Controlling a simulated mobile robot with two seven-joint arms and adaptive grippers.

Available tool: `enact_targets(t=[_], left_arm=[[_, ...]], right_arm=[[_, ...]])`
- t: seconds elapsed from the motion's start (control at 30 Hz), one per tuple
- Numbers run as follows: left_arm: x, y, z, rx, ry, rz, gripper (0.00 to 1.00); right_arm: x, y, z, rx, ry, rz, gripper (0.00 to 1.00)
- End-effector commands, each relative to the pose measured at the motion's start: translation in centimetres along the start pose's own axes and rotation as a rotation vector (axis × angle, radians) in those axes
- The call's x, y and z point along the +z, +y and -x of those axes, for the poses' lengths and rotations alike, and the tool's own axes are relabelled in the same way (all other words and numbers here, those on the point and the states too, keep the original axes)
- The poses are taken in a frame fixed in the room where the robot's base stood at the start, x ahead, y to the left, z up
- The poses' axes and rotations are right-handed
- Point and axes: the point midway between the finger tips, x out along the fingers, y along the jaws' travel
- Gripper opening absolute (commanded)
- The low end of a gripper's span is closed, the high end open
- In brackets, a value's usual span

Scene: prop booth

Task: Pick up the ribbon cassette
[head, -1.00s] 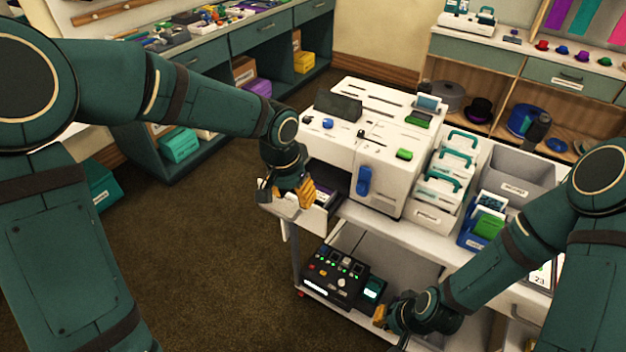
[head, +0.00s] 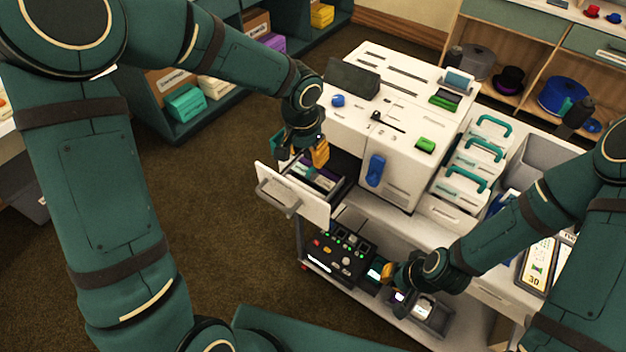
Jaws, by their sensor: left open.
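An open drawer (head: 289,196) sticks out of the left side of the white machine (head: 398,117). Inside it lie dark cassette-like items with purple and pale labels (head: 321,178); I cannot tell which is the ribbon cassette. My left gripper (head: 302,160) is open, with orange fingertips over the back left part of the drawer, and it hides some of the contents. I cannot tell whether it touches anything. My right gripper (head: 384,272) is low by the cart's lower shelf, near a black control box; its jaws are unclear.
The black control box (head: 338,256) with lit buttons sits on the cart's lower shelf. White cases with teal handles (head: 468,180) and a grey bin (head: 530,148) stand right of the machine. Shelves (head: 545,85) line the back. The floor (head: 215,220) at left is clear.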

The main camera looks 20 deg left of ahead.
Motion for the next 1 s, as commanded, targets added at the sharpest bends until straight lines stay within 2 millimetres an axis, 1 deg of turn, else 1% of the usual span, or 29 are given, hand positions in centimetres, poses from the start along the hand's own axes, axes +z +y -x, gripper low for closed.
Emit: enact_targets(t=[0.03, 0.17, 0.23, 0.4, 0.5, 0.63, 0.87, 0.9, 0.97, 1.0], left_arm=[[0.1, 0.0, -0.5, 0.001, -0.002, 0.0, 0.43], [0.1, 0.1, -1.1, 0.0, -0.001, 0.0, 0.43], [0.1, 0.2, -1.8, 0.001, -0.001, 0.0, 0.43], [0.4, 0.9, -4.3, 0.002, -0.002, -0.001, 0.43], [0.3, 0.8, -5.5, 0.001, -0.002, 0.001, 0.43], [0.3, 0.8, -6.0, 0.001, 0.0, 0.001, 0.43], [0.3, 0.8, -6.0, 0.001, 0.0, 0.001, 0.43], [0.3, 0.8, -6.0, 0.001, 0.0, 0.001, 0.29], [0.3, 0.8, -6.0, 0.001, 0.0, 0.001, 0.08], [0.3, 0.8, -6.0, 0.001, 0.0, 0.001, 0.0]], right_arm=[[0.1, 0.0, -0.1, 0.0, -0.001, 0.0, 0.0], [0.1, 0.1, -0.2, 0.0, -0.003, 0.001, 0.0], [0.2, 0.1, -0.4, -0.001, -0.004, 0.001, 0.0], [0.5, 0.4, -1.1, -0.001, -0.01, 0.003, 0.0], [0.6, 0.5, -1.2, -0.001, -0.012, 0.004, 0.0], [0.6, 0.5, -1.3, -0.001, -0.014, 0.004, 0.0], [0.6, 0.5, -1.3, -0.001, -0.014, 0.004, 0.0], [0.6, 0.5, -1.3, -0.001, -0.014, 0.004, 0.0], [0.6, 0.5, -1.3, -0.001, -0.014, 0.004, 0.0], [0.6, 0.5, -1.3, -0.001, -0.014, 0.004, 0.0]])
